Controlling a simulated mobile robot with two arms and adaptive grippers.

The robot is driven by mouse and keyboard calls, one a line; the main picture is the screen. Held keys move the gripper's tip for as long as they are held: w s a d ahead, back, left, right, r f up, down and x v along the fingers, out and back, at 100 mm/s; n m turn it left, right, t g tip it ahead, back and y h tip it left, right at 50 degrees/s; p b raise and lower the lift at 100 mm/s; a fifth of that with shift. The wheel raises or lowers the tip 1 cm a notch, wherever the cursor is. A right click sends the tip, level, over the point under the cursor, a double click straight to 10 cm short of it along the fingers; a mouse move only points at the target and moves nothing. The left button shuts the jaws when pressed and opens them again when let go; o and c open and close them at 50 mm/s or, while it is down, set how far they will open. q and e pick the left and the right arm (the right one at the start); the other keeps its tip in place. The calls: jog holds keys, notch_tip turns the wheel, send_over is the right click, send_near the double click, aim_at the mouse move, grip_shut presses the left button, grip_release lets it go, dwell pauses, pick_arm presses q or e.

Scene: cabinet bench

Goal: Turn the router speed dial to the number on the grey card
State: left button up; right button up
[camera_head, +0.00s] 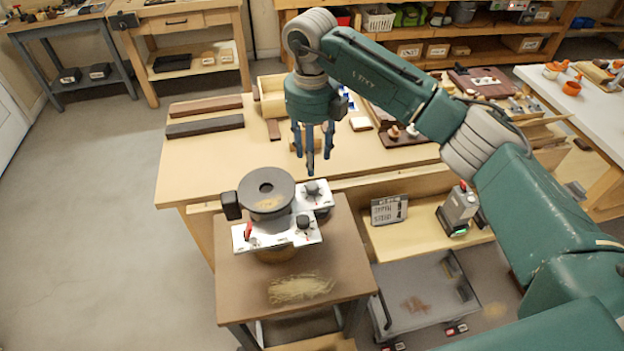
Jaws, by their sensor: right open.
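The router (265,205), with a dark round top and a silver plate, stands on a small brown table. Two dark knobs show on its plate, a front one (303,222) and a rear one (312,188); I cannot tell which is the speed dial, and no numbers are readable. The grey card (389,210) with dark print leans on the low shelf to the right; its text is too small to read. My right gripper (312,160) points down, open and empty, just above the rear knob and apart from it. My left gripper is out of view.
A wooden workbench (205,160) with dark wood strips (205,125) lies behind the router. A grey cart (425,300) is below. The small table's front (250,300) holds only sawdust.

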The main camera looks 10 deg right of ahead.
aim_at(312, 185)
notch_tip(312, 185, down, 8)
jog(key=p, duration=0.3)
jog(key=shift+f, duration=0.75)
jog(key=shift+c, duration=0.3)
grip_shut()
